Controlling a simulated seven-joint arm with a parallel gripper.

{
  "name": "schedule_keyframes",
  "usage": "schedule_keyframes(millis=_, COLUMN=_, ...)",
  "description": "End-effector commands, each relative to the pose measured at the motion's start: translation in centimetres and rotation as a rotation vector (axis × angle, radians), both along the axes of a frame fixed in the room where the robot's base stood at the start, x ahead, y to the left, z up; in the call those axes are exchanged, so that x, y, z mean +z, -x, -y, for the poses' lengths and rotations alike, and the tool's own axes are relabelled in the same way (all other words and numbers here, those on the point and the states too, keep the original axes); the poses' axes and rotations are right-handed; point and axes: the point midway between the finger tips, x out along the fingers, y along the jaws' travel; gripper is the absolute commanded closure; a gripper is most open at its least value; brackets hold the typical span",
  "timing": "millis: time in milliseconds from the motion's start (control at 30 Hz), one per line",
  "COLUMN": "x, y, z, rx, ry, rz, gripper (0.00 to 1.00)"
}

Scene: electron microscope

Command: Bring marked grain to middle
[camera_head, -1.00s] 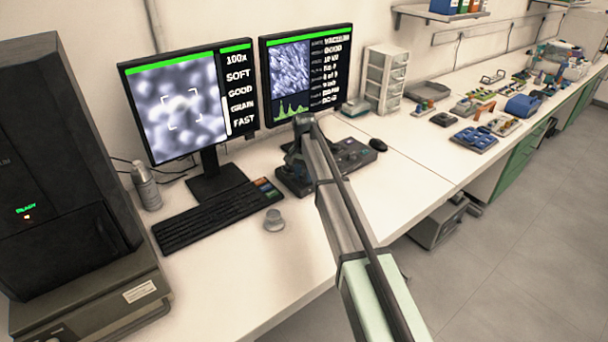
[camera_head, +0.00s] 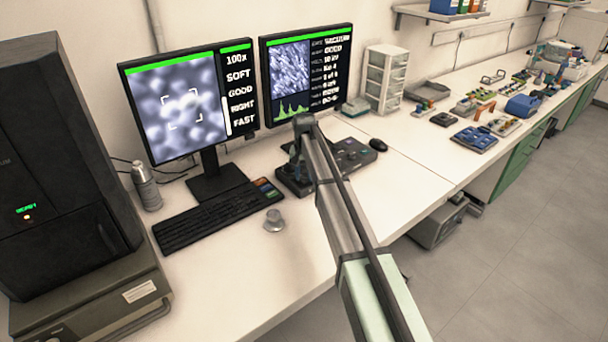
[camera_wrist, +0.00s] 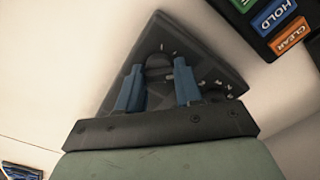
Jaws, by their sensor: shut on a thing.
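In the head view the panel (camera_head: 291,183) sits in front of the right monitor, and my arm hides the fingers there. No separate mark on a grain is clear.
A black keyboard (camera_head: 215,215) with coloured keys lies left of the panel, with a small grey knob-like object (camera_head: 274,220) in front. A second button panel (camera_head: 352,154) and a mouse (camera_head: 378,144) lie to the right. The right monitor (camera_head: 303,72) stands behind.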

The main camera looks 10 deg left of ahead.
Motion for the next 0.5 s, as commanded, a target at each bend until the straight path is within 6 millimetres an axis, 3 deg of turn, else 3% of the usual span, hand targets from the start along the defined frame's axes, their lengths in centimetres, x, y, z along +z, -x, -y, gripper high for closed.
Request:
schedule_keyframes(millis=33, x=0.01, y=-0.12, z=-0.04, rx=0.000, ry=-0.001, rz=0.003, gripper=0.95)
schedule_keyframes(millis=67, x=0.01, y=-0.12, z=-0.04, rx=0.000, ry=-0.001, rz=0.003, gripper=0.64)
schedule_keyframes(millis=100, x=0.01, y=-0.12, z=-0.04, rx=-0.001, ry=-0.001, rz=0.003, gripper=0.60)
schedule_keyframes(millis=300, x=0.00, y=-0.07, z=-0.02, rx=-0.001, ry=0.000, rz=0.001, gripper=0.41)
schedule_keyframes(millis=500, x=0.00, y=-0.04, z=-0.01, rx=-0.001, ry=0.000, rz=0.001, gripper=0.40)
